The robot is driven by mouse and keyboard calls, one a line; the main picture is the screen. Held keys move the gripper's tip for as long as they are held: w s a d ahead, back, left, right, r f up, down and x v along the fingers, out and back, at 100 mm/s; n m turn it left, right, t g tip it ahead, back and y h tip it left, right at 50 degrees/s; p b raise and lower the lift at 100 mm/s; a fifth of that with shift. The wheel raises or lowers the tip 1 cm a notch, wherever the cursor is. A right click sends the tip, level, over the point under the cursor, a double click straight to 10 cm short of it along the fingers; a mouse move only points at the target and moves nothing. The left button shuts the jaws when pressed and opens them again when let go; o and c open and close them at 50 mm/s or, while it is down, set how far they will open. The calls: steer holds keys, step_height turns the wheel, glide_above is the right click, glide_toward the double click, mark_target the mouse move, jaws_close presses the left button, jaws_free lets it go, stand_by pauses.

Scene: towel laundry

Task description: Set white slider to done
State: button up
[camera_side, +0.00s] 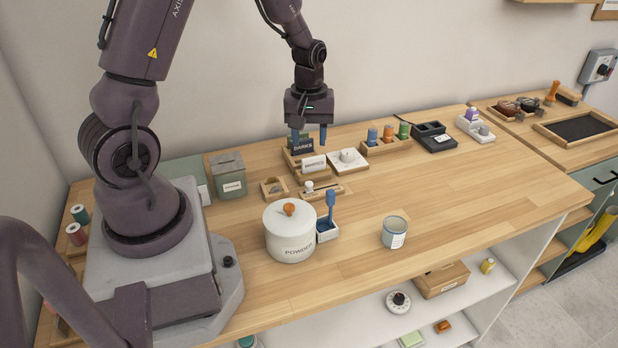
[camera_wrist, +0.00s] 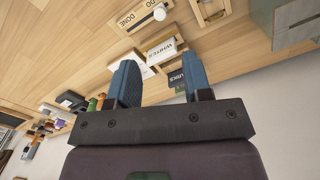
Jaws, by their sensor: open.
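The white slider (camera_side: 309,186) is a small round white knob on a wooden slider board (camera_side: 330,192). In the wrist view the slider (camera_wrist: 159,13) shows at the top, on the board (camera_wrist: 143,15) with labels reading DO and DONE. It sits beside the DO label, at the end away from DONE. My gripper (camera_side: 310,138) is open and empty, fingers pointing down, behind the slider board and above the DARKS sign. Its two blue fingers (camera_wrist: 160,70) show apart in the wrist view.
The WHITES sign (camera_side: 314,163) and DARKS sign (camera_side: 303,146) stand behind the slider. The powder canister (camera_side: 290,238) and blue brush (camera_side: 330,205) stand in front. The table's right middle is clear.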

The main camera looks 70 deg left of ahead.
mark_target(309, 182)
step_height(309, 182, down, 12)
steer(key=shift+r, duration=0.2)
